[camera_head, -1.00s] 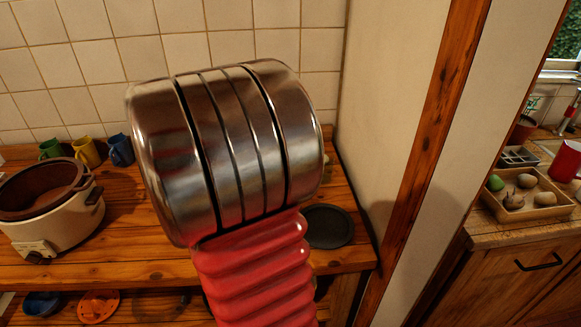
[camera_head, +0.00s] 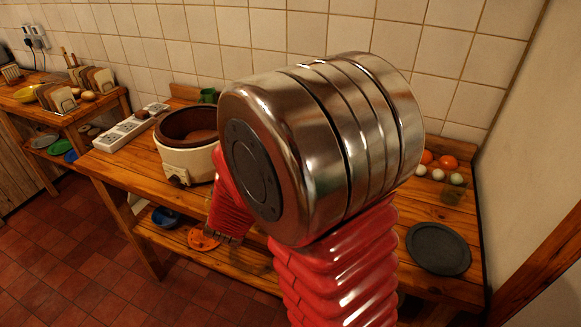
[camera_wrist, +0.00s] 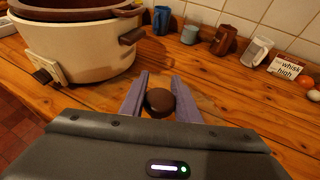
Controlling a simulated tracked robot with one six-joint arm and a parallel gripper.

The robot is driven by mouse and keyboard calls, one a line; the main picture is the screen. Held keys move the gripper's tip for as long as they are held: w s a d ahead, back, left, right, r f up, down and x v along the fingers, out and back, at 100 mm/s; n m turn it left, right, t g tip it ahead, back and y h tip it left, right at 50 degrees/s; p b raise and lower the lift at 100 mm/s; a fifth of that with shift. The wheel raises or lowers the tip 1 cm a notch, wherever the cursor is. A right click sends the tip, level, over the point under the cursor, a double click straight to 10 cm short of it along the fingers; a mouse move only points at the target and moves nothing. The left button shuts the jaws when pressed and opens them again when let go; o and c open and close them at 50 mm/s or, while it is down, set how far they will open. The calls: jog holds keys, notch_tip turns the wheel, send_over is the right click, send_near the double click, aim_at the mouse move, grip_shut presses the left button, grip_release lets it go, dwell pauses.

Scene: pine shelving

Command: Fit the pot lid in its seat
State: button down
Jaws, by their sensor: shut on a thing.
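The cooker (camera_head: 187,145), a cream body with a brown inner pot, stands open on the pine counter. It also shows close by at the upper left of the wrist view (camera_wrist: 75,48). My gripper (camera_wrist: 161,92) has its two purple fingers shut on a round dark-brown knob (camera_wrist: 159,102), in front and to the right of the cooker. The knob looks like the pot lid's handle. In the head view my arm hides most of the gripper.
A dark round plate (camera_head: 438,248) lies at the counter's right. Mugs (camera_wrist: 223,40), a whisk sign (camera_wrist: 286,68) and eggs (camera_head: 438,174) stand along the back. A white power strip (camera_head: 130,128) lies left of the cooker. The lower shelf holds an orange dish (camera_head: 203,239).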

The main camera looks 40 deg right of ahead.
jog(key=w+a+f+n+t+y, duration=0.2)
jog(key=a+n+y, duration=0.2)
jog(key=a, duration=1.1)
jog(key=shift+w+a+f+y, duration=0.15)
jog(key=shift+a+f+y, duration=0.05)
jog(key=shift+a+y, duration=0.1)
jog(key=shift+w, duration=0.1)
